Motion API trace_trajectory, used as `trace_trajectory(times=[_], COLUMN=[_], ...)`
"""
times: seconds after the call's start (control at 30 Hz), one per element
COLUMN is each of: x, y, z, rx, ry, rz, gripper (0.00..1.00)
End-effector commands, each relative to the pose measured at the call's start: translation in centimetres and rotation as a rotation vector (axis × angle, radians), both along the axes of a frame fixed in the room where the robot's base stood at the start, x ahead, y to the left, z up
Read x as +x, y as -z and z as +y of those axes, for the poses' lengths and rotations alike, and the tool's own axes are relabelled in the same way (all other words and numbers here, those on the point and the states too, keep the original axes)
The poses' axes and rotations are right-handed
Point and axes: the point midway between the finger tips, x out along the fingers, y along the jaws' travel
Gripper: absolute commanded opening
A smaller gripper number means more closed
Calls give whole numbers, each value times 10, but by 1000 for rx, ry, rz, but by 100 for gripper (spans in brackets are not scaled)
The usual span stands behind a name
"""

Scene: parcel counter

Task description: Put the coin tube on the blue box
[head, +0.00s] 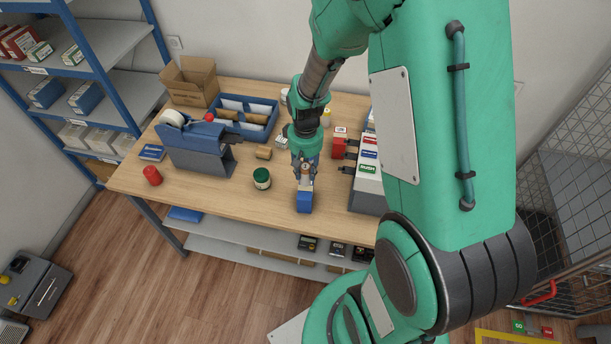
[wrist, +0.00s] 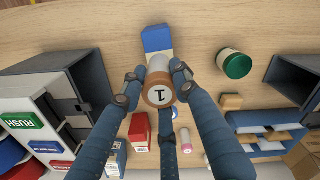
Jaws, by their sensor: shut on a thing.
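The coin tube has a copper-coloured end marked "1" and a pale body; it shows in the wrist view (wrist: 159,91). My gripper (head: 305,176) is shut on it, with the fingers around its sides in the wrist view (wrist: 157,82). The blue box (head: 304,203) sits near the front edge of the table, just below my gripper in the head view. In the wrist view the blue box (wrist: 157,39) shows beyond the tube, partly hidden by it. The tube's lower end is at or just over the box; I cannot tell whether they touch.
A green-lidded jar (head: 262,178) stands left of the box. A grey unit with coloured labels (head: 367,190) is to the right. A tape dispenser (head: 200,145) and a red cylinder (head: 152,175) are farther left.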

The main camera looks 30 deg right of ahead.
Motion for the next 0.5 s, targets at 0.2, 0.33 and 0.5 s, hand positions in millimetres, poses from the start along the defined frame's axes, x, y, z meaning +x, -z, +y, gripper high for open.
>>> trace_trajectory(times=[0.2, 0.33, 0.5], x=[-1, 0, 0], y=[23, 31, 31], z=[0, 0, 0], rx=[0, 0, 0], ry=[0, 0, 0], rz=[3, 1, 0], gripper=[0, 0, 0])
